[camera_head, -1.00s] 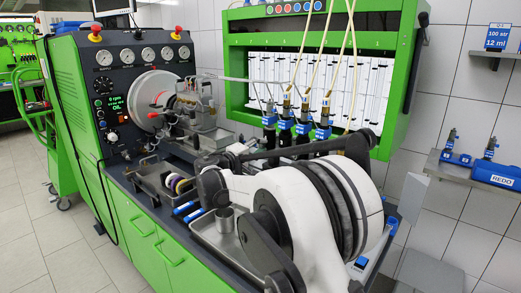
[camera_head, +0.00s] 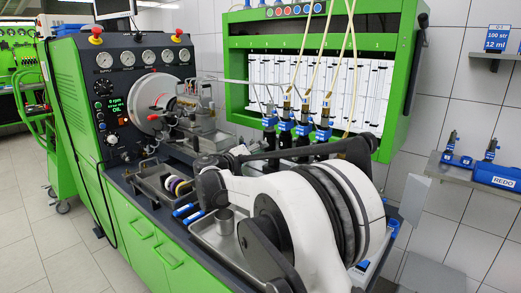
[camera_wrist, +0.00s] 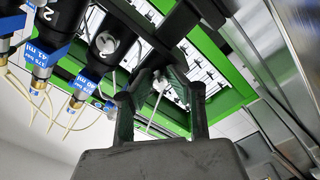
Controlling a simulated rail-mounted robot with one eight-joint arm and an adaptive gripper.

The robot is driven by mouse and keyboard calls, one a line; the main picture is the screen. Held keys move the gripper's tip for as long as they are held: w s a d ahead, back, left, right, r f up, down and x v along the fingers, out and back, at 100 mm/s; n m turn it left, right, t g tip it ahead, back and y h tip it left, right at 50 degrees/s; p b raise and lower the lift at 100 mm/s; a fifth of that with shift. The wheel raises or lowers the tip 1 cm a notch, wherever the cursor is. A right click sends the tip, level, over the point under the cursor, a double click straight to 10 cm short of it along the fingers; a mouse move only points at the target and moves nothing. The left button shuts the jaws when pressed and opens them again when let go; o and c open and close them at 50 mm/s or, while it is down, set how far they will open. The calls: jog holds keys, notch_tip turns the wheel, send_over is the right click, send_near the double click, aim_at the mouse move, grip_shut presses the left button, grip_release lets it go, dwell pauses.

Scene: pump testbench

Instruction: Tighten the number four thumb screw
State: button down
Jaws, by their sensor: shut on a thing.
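In the wrist view my gripper (camera_wrist: 160,92) reaches up from the bottom, its two dark fingers closed around a small pale, metallic-looking part (camera_wrist: 168,88), which could be the thumb screw. The fingers hide much of it and I cannot read a number on it. A black cylinder marked 3 (camera_wrist: 108,43) is up and left of the fingers, and one marked 2 (camera_wrist: 62,14) lies farther left. A row of blue-labelled injectors (camera_head: 303,127) shows in the head view below the green frame. My gripper's fingers cannot be made out in the head view.
A green frame (camera_head: 320,15) with measuring tubes (camera_head: 345,90) stands behind the injectors. Pale hoses (camera_head: 308,45) hang down in front of it. A wall shelf (camera_head: 470,170) is on the right.

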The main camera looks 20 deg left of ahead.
dwell(0.3)
jog(key=c, duration=1.6)
grip_release()
jog(key=shift+c, duration=0.2)
jog(key=shift+s, duration=0.1)
jog(key=v, duration=1.2)
